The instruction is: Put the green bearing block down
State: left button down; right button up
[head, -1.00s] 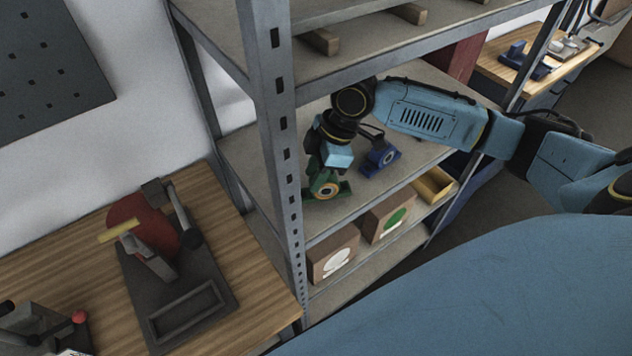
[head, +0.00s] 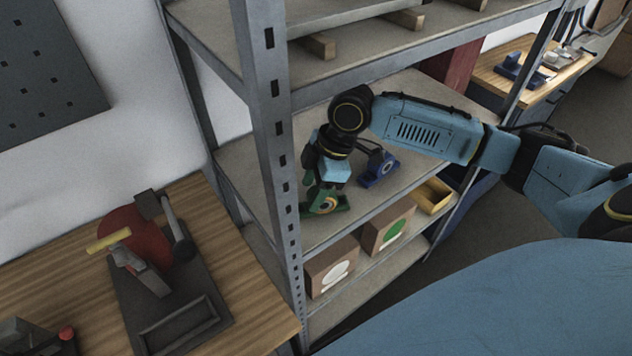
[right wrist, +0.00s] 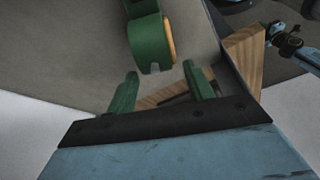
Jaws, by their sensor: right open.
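The green bearing block (head: 330,204), with an orange-tan ring at its bore, rests on the middle shelf board (head: 378,212) near its left front post. My right gripper (head: 318,192) is right at the block and partly covers it in the head view. In the right wrist view the green fingers of my right gripper (right wrist: 162,84) stand apart with nothing between them. There the block (right wrist: 148,40) shows just beyond the fingertips, cut off by the top edge. My left gripper is in neither view.
A blue bearing block (head: 378,170) stands on the same board, to the right. A yellow bin (head: 434,196) and two brown boxes (head: 332,266) (head: 388,228) sit below. The steel post (head: 268,150) is close on the left. A wooden bench (head: 70,270) holds a red-and-grey tool (head: 150,255).

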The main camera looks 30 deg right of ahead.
jog(key=v, duration=0.3)
jog(key=shift+w+a, duration=0.1)
jog(key=s+d+b, duration=0.1)
jog(key=s+d, duration=0.2)
jog(key=d, duration=0.8)
jog(key=shift+s+d, duration=0.3)
jog(key=shift+r, duration=0.15)
jog(key=shift+s, duration=0.1)
